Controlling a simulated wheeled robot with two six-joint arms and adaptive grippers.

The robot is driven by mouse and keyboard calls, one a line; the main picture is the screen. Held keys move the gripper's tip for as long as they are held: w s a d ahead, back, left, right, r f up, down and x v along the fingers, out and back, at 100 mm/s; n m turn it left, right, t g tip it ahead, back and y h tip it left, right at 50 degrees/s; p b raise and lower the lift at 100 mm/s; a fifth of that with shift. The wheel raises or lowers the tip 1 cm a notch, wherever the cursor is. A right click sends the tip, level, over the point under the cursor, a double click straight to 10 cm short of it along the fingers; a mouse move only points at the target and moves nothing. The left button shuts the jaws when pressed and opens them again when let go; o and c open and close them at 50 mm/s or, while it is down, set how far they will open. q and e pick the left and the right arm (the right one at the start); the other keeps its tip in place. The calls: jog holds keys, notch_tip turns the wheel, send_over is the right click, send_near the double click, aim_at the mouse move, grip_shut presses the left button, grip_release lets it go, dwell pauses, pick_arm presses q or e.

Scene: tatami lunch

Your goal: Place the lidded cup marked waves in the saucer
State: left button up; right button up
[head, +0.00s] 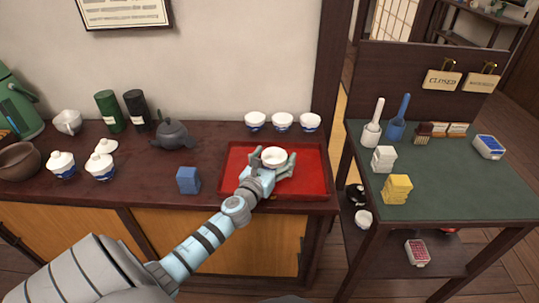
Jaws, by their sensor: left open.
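My left gripper (274,165) is open over the red tray (312,186). Its fingers stand on both sides of a small white round dish or cup (273,156). I cannot tell whether this is the saucer, or whether the fingers touch it. Two white lidded cups with blue bands, one (62,166) and another (101,167), stand at the left of the counter. A third white lid (106,146) shows behind them; what is under it is hidden. The marks on the cups are too small to read. My right gripper is not in view.
Several things stand on the counter (140,190): a dark teapot (172,134), a blue block (188,180), two canisters (110,111), a white jug (68,122), a brown pot (19,161). Three open cups (283,122) stand behind the tray. A green-topped table (450,185) is at right.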

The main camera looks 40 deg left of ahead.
pick_arm(q)
jog(key=v, duration=1.2)
